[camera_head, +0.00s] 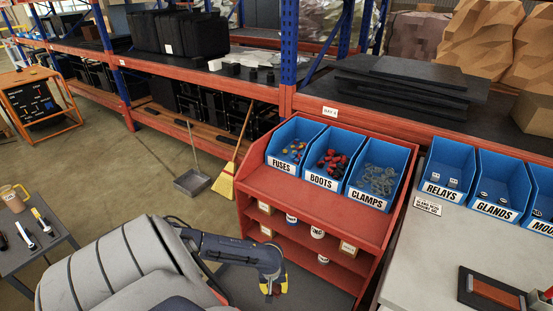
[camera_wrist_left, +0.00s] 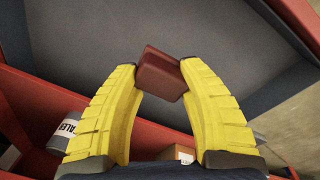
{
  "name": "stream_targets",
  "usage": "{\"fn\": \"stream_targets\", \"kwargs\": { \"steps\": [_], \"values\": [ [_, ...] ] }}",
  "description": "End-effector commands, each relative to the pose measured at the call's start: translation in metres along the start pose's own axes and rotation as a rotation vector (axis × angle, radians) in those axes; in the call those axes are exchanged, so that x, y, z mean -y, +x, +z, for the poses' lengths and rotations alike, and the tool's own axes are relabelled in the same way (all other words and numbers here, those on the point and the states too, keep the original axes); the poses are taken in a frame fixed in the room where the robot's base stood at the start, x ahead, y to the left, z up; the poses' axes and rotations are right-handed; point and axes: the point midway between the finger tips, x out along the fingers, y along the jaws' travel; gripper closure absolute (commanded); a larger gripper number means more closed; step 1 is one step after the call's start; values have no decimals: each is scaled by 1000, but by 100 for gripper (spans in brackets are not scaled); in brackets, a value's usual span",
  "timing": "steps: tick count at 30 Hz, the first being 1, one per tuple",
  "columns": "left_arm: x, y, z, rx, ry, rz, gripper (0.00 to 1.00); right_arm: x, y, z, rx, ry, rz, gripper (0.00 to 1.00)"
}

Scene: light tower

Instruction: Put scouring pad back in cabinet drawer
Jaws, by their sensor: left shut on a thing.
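My left gripper (camera_head: 272,289) has yellow fingers and points down in front of the red cabinet (camera_head: 315,212). In the left wrist view its fingertips (camera_wrist_left: 158,75) are shut on a small reddish-brown block, the scouring pad (camera_wrist_left: 160,75). The pad hangs over a wide dark grey surface with red edges, which looks like the inside of an open drawer (camera_wrist_left: 210,40). In the head view a dark grey panel (camera_head: 318,289) shows low at the cabinet front. The gap between pad and surface cannot be judged. My right gripper is not in view.
Blue bins of fuses (camera_head: 293,143), boots (camera_head: 331,156) and clamps (camera_head: 380,172) stand on the cabinet. A grey workbench (camera_head: 435,245) is at right. A broom (camera_head: 225,182) and dustpan (camera_head: 194,182) stand behind.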

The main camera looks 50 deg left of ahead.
Motion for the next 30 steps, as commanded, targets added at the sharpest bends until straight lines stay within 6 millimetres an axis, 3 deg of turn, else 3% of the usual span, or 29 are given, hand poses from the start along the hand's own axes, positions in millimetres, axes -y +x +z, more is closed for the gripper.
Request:
{"fn": "stream_targets", "kwargs": {
  "steps": [3,9,30],
  "values": [
    [2,28,2,1,-3,-1,100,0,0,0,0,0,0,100],
    [5,64,4,1,-2,-1,100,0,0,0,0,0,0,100],
    [9,116,7,1,-1,0,100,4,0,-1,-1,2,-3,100]
  ]
}}
